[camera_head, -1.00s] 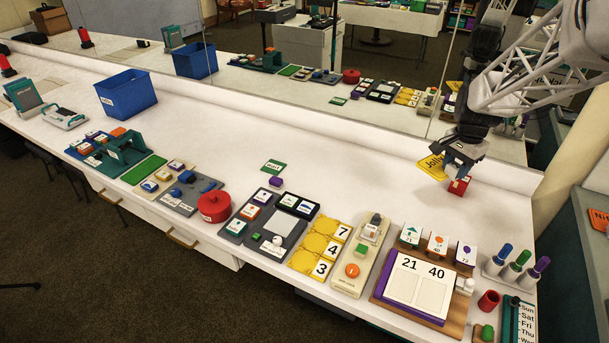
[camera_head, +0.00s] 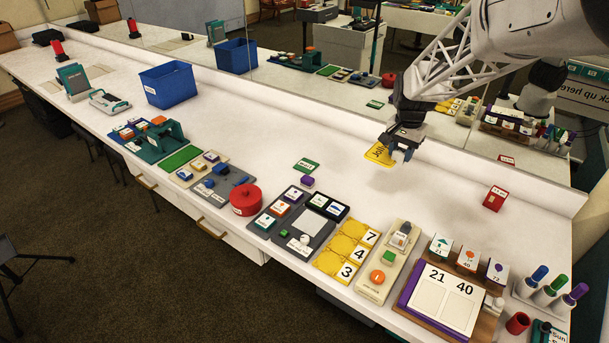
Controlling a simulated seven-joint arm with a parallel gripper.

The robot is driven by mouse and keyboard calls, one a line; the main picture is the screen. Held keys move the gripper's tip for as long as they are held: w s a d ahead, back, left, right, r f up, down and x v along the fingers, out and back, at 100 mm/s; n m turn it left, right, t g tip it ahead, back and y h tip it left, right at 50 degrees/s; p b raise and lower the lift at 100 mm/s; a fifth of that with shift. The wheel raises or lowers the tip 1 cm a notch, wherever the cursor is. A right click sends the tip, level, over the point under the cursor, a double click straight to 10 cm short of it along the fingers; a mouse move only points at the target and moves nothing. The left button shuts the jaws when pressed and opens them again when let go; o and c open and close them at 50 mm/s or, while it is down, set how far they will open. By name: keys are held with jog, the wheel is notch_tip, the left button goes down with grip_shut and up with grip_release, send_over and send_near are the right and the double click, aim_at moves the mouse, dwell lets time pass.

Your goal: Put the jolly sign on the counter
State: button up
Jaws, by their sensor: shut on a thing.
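The jolly sign (camera_head: 379,154) is a yellow plate with dark lettering, seen in the head view at the upper middle. My gripper (camera_head: 397,152) is shut on its right side and holds it tilted over the white counter (camera_head: 250,135). I cannot tell whether the sign's lower edge touches the counter or hangs just above it. The fingers and the dark wrist hide part of its right side.
A red block (camera_head: 494,198) stands to the right on the counter. A green sign (camera_head: 306,165) lies left of my gripper. Several toys line the front edge, with a red pot (camera_head: 245,199) and a blue bin (camera_head: 168,84) further left. A mirror runs along the back.

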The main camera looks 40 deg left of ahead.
jog(key=shift+s+a+f, duration=0.2)
jog(key=shift+a+f, duration=0.1)
jog(key=shift+a, duration=0.3)
jog(key=shift+s+a+f, duration=0.15)
jog(key=shift+a+f, duration=0.1)
jog(key=shift+a, duration=0.3)
notch_tip(320, 180, down, 14)
jog(key=shift+d+r, duration=0.1)
jog(key=shift+w, duration=0.2)
send_over(375, 175)
jog(key=shift+s+d+f, duration=0.3)
jog(key=shift+s+f, duration=0.15)
jog(key=shift+f, duration=0.25)
jog(key=shift+w+a, duration=0.1)
jog(key=shift+w+a, duration=0.15)
jog(key=shift+w, duration=0.1)
jog(key=shift+f, duration=1.75)
jog(key=shift+f, duration=0.2)
jog(key=o, duration=0.9)
